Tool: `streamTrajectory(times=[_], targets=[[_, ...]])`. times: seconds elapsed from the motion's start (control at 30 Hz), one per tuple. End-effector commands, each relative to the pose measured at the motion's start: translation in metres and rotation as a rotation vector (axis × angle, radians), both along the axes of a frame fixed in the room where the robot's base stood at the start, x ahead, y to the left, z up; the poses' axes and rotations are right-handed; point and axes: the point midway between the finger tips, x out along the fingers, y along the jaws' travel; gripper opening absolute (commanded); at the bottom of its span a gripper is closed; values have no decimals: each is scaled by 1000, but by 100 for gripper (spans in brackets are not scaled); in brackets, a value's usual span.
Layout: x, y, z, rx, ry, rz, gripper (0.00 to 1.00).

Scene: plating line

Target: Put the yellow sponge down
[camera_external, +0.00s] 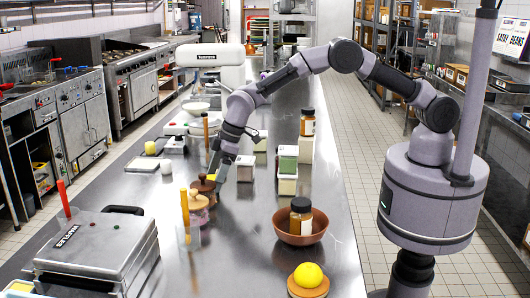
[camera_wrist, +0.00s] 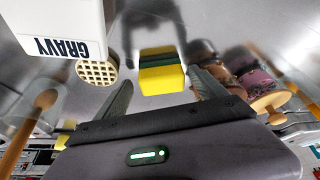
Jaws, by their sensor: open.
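The yellow sponge (camera_wrist: 162,80) with a dark green side is in the wrist view, between and just beyond the two fingers of my gripper (camera_wrist: 161,88). The fingers stand apart, with a gap on both sides of the sponge. A small yellow patch of the sponge (camera_external: 211,177) shows at my gripper (camera_external: 216,176) in the external view, low over the steel counter (camera_external: 240,240). I cannot tell from the pictures whether its underside touches the counter.
A white box marked GRAVY (camera_wrist: 60,35) and a round waffle (camera_wrist: 97,72) are left in the wrist view. Jars with wooden lids (camera_external: 198,207) stand close to my gripper. A brown bowl with a bottle (camera_external: 301,222) is at right. The waffle iron (camera_external: 95,250) is front left.

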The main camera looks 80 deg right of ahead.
Motion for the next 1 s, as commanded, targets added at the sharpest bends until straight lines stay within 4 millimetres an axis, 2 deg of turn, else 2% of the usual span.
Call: streamTrajectory(times=[0.2, 0.33, 0.5, 0.57, 0.67, 0.7, 0.77, 0.8, 0.87, 0.9, 1.0], targets=[[-20, -9, 61, 0, -5, 0, 81], [-32, -13, 89, 0, -3, 0, 81], [-41, -17, 110, 2, -3, -5, 81], [-51, -19, 130, 12, -8, -27, 81], [-94, -27, 188, 53, -17, -119, 81], [-123, -30, 216, 77, -20, -172, 81], [-173, -36, 252, 117, -24, -257, 81], [-210, -40, 270, 145, -26, -315, 81], [-267, -44, 288, 190, -28, -404, 81], [-304, -46, 293, 218, -30, -459, 81], [-382, -49, 288, 283, -32, -579, 81]])
